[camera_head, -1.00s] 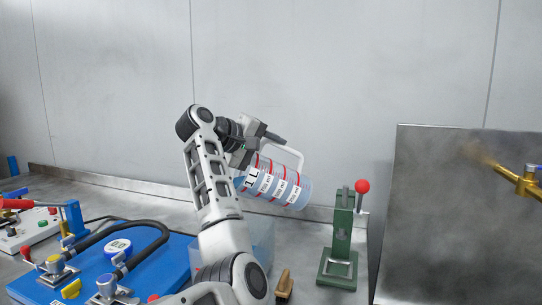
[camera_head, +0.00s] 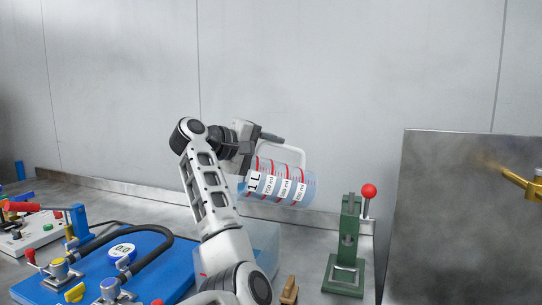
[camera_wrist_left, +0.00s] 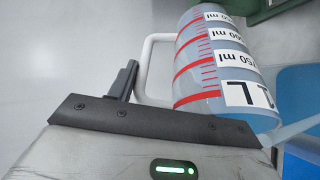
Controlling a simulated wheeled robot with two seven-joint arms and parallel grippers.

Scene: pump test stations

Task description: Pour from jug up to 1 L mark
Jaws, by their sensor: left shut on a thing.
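The clear jug (camera_head: 279,186) has red graduation lines and white labels, with the 1 L label at its left end. It lies nearly on its side, mouth end to the left and slightly higher than its base. My left gripper (camera_head: 268,138) is shut on the jug's pale handle (camera_head: 297,150). A clear box-like tank (camera_head: 264,243) stands below the jug, partly hidden by my left arm. The jug (camera_wrist_left: 215,60) fills the upper right of the left wrist view, 1 L label nearest me. I cannot tell whether liquid is flowing. My right gripper is not in view.
A blue panel (camera_head: 150,262) with a black hose and a round gauge (camera_head: 121,252) lies left of the tank. A green lever press (camera_head: 348,245) with a red knob stands to the right. A metal board (camera_head: 465,220) with a brass tap (camera_head: 525,182) stands at far right.

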